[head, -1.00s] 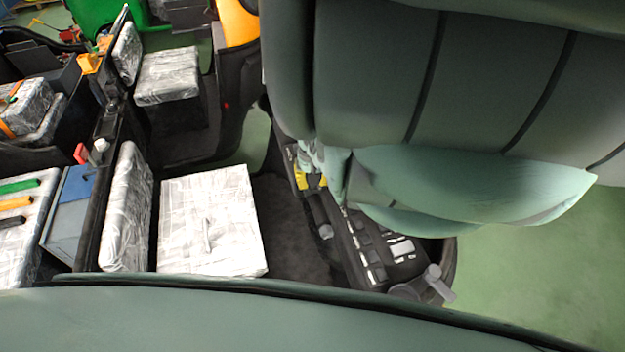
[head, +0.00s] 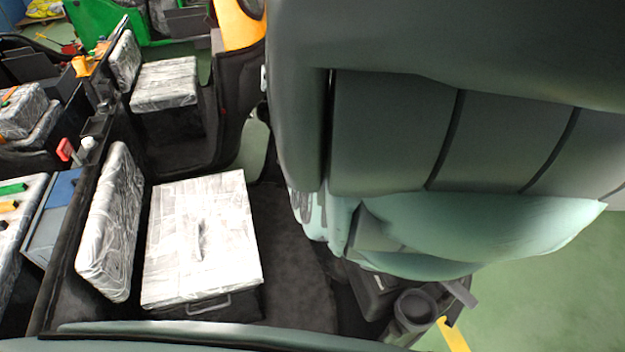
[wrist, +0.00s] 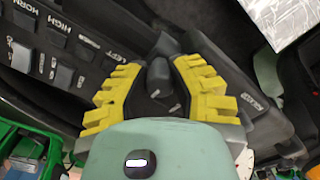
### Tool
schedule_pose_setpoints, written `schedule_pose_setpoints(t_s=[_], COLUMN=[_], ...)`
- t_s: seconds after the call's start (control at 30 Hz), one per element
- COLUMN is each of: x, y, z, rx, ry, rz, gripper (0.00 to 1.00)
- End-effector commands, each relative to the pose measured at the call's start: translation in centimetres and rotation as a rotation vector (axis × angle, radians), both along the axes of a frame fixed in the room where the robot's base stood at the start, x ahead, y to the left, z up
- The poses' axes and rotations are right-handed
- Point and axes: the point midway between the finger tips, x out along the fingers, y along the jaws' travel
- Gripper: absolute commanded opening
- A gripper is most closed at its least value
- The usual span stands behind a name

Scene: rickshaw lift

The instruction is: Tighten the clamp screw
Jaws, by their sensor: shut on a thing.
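In the wrist view, my gripper (wrist: 158,80) has its yellow ridged fingers on either side of a dark grey knob (wrist: 159,73) and is shut on it. The knob rises from a dark control panel (wrist: 75,55) with rocker switches labelled HIGH, HORN and LEFT. I cannot tell for sure whether this knob is the clamp screw. In the head view, my arm hides my gripper, the knob and most of the panel.
A plastic-wrapped seat (head: 200,235) and backrest (head: 112,220) stand left of my arm. A dark floor strip (head: 300,265) lies between. A grey ring-shaped holder (head: 415,303) sits below my arm. Green floor (head: 545,280) is open at right.

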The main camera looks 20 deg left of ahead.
Motion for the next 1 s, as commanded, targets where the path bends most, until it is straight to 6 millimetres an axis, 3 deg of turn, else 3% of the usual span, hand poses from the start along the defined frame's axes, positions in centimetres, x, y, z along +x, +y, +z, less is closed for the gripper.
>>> schedule_pose_setpoints(t_s=[0.53,0.57,0.6,0.87,1.0], x=[0.02,0.02,0.01,0.02,0.02], y=[-0.03,-0.03,-0.03,0.0,0.01], z=[-0.06,-0.06,-0.06,-0.01,0.01], rx=[0.0,0.0,0.0,0.0,0.0], ry=[-0.001,-0.001,-0.001,-0.001,-0.001], rz=[-0.028,-0.028,-0.028,-0.027,-0.026], gripper=[0.0,0.24,0.29,0.55,0.56])
